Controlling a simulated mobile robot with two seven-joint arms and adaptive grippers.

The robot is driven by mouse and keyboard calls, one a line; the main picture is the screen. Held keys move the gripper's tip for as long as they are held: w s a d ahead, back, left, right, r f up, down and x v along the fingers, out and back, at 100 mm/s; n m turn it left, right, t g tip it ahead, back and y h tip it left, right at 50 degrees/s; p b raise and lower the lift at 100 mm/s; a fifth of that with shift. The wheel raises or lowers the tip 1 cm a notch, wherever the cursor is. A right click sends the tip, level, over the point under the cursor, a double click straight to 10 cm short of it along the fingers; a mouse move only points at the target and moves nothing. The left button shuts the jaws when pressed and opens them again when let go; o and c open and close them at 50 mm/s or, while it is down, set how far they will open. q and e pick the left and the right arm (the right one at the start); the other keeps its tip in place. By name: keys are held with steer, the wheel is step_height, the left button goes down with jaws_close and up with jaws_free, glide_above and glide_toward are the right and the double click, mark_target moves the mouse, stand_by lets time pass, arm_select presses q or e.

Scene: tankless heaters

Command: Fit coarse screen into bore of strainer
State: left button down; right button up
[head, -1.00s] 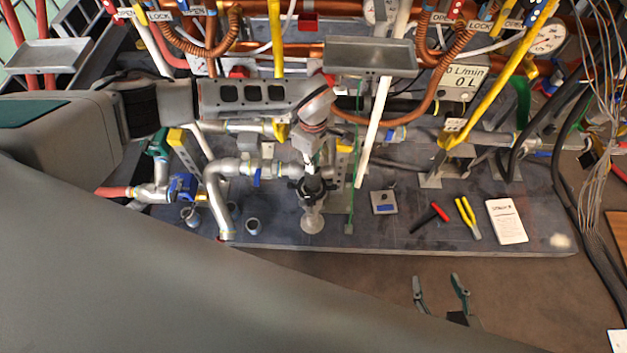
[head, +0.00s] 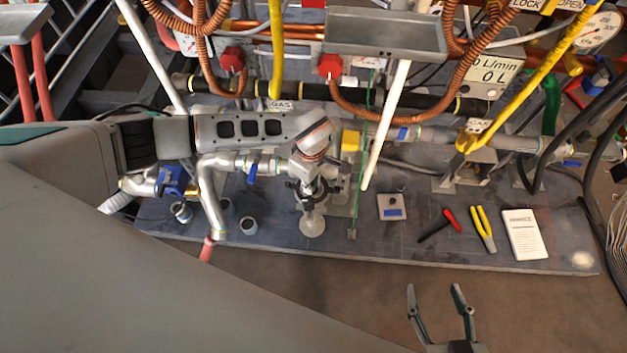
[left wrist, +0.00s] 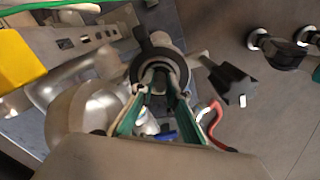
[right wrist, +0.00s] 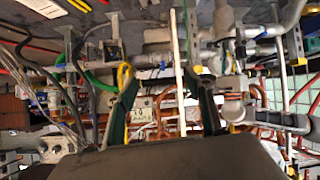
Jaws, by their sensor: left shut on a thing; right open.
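My left gripper (head: 312,193) points down at the front of the dark bench, directly above a silver flared piece (head: 312,223) that looks like the strainer. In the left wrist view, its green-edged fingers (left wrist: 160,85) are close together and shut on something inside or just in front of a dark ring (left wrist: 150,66). Dark arms stick out from this ring. The held thing is mostly hidden, and I cannot tell the coarse screen apart from the ring. My right gripper (head: 437,300) is open and empty over the floor in front of the bench; its parted fingers (right wrist: 163,100) frame pipework behind.
Hoses hang above.

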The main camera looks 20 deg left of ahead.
arm_select(q)
steer(key=c, duration=2)
jaws_free()
